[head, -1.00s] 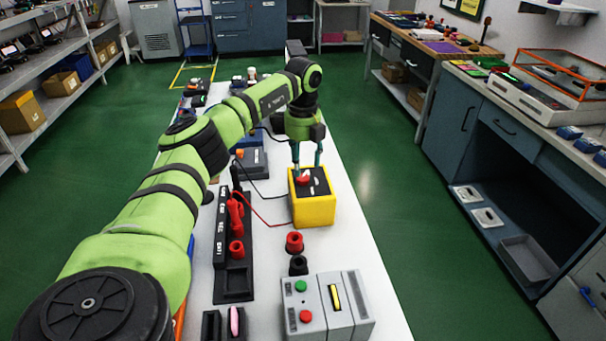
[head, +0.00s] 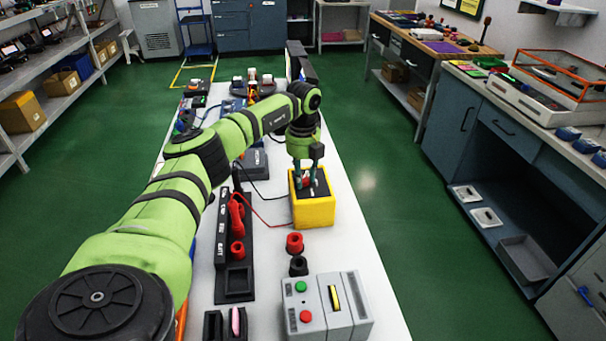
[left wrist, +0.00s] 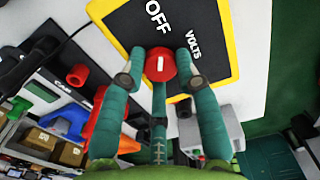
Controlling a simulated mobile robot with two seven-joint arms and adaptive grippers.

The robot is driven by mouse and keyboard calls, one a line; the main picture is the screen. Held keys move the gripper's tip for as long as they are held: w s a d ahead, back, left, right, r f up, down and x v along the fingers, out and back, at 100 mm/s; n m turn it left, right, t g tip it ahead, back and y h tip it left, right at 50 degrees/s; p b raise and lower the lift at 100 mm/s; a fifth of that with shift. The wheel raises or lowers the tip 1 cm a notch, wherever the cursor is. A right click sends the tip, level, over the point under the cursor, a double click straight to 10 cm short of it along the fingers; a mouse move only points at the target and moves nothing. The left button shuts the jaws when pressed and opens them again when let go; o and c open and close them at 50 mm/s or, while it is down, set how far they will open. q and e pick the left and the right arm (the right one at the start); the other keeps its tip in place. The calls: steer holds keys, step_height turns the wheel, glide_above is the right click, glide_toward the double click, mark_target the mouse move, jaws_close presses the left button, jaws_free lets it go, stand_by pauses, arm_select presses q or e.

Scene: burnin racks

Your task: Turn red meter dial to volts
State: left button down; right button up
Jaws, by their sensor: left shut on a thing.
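The yellow meter (head: 313,212) with a black face stands on the white bench in the head view. Its yellow rim (left wrist: 234,40) and face show in the left wrist view, with the words OFF (left wrist: 158,15) and VOLTS (left wrist: 193,43). The round red dial (left wrist: 160,66) has a white mark that lines up roughly with OFF, not VOLTS. My left gripper (head: 306,184) reaches down to the meter face; in the left wrist view its fingers (left wrist: 159,82) are shut on the dial from both sides. My right gripper is out of view.
A black rack (head: 238,289) with red probes stands left of the meter, and a red lead runs to it. A red cap (head: 294,243), a black cap (head: 298,265) and a grey button box (head: 302,300) stand in front. Bare bench lies to the meter's right.

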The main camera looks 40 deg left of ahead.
arm_select(q)
steer(key=shift+m, duration=0.3)
steer(key=shift+m+p, duration=0.3)
steer(key=shift+m, duration=0.7)
steer(key=m, duration=0.2)
steer(key=shift+m, duration=0.4)
steer(key=m, duration=0.6)
steer(key=shift+m, duration=0.3)
steer(key=c, duration=0.9)
jaws_free()
steer(key=shift+r, duration=0.1)
